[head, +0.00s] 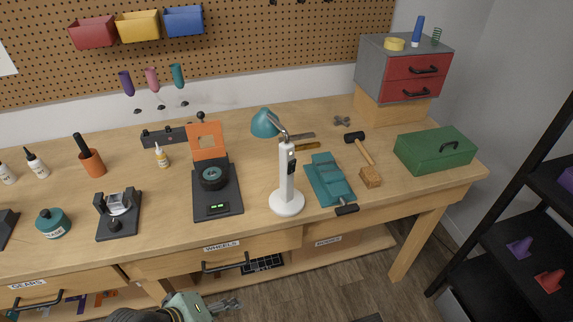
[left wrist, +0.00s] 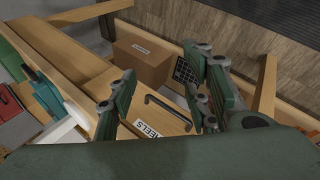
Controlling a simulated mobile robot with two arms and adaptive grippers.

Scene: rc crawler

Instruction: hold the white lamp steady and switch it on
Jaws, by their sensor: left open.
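The white lamp (head: 287,180) stands upright on the workbench in the head view. It has a round white base, a white column with a small dark panel (head: 292,163) and a teal shade (head: 264,123) bent to the left. No glow shows. My left gripper (head: 228,303) is low at the bottom edge of the head view, in front of the bench and apart from the lamp. In the left wrist view its fingers (left wrist: 162,82) are spread and empty in front of the drawer. A white part at the left there (left wrist: 62,132) looks like the lamp. My right gripper is out of view.
The workbench (head: 265,228) has a drawer labelled WHEELS (head: 225,262) with a dark handle. A black scale (head: 217,190) stands left of the lamp, and a teal tool (head: 328,178) lies close on its right. A mallet (head: 360,147) and green toolbox (head: 435,150) are farther right.

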